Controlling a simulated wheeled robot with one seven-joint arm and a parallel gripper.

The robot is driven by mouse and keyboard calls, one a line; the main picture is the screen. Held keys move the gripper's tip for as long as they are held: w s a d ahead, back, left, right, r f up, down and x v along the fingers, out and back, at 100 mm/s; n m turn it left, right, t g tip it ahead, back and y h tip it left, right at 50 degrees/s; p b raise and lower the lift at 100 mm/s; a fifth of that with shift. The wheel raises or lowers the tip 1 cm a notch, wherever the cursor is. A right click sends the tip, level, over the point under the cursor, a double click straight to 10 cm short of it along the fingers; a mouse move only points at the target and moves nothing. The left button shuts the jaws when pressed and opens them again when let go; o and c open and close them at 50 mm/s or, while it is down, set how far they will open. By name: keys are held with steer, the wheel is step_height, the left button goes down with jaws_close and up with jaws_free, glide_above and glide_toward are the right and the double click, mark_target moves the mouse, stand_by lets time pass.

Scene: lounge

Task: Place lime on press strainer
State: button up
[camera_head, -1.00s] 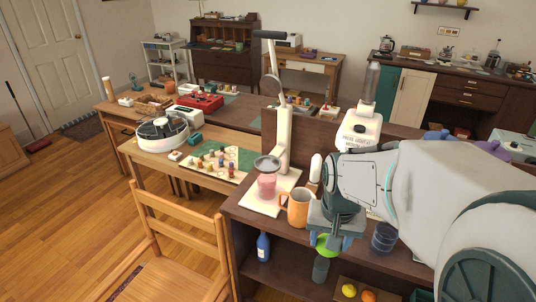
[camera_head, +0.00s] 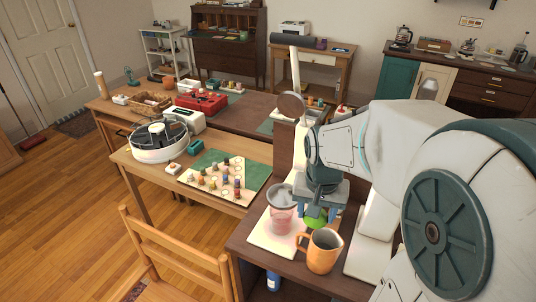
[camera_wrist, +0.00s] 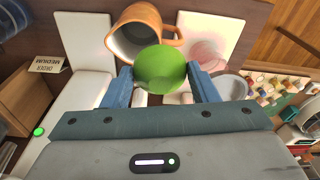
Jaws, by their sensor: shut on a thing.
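The green lime (camera_head: 316,222) is held between the blue fingers of my gripper (camera_head: 318,209), which is shut on it. In the wrist view the lime (camera_wrist: 160,68) sits between both fingertips. The press strainer (camera_head: 280,190) is a round grey disc with a rim, above a pink cup (camera_head: 281,220) on the press's white base (camera_head: 263,236). The lime is just right of the strainer in the head view, apart from it. The strainer (camera_wrist: 236,86) also shows in the wrist view, right of the lime. My gripper hides part of the press column.
An orange mug (camera_head: 320,251) stands close beside the lime, nearer the head camera. The press's upright lever (camera_head: 295,70) and round press plate (camera_head: 291,107) rise behind the strainer. A board with several small pieces (camera_head: 222,176) lies on the left table.

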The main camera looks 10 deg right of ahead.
steer(key=p, duration=0.2)
glide_toward(283, 195)
steer(key=s+f, duration=0.1)
steer(key=d+f, duration=0.1)
steer(key=s+f, duration=0.1)
steer(key=shift+s+d+f, duration=0.25)
steer(key=shift+s+d, duration=0.1)
steer(key=w, duration=0.1)
steer(key=w+a+p, duration=0.1)
steer(key=w, duration=0.1)
steer(key=shift+w+a+f, duration=0.2)
steer(key=shift+w+f, duration=0.05)
steer(key=shift+f, duration=0.55)
steer(key=shift+s+f+b, duration=0.1)
steer(key=shift+f+b, duration=0.35)
steer(key=shift+f, duration=0.2)
steer(key=o, duration=1.1)
steer(key=shift+r, duration=0.15)
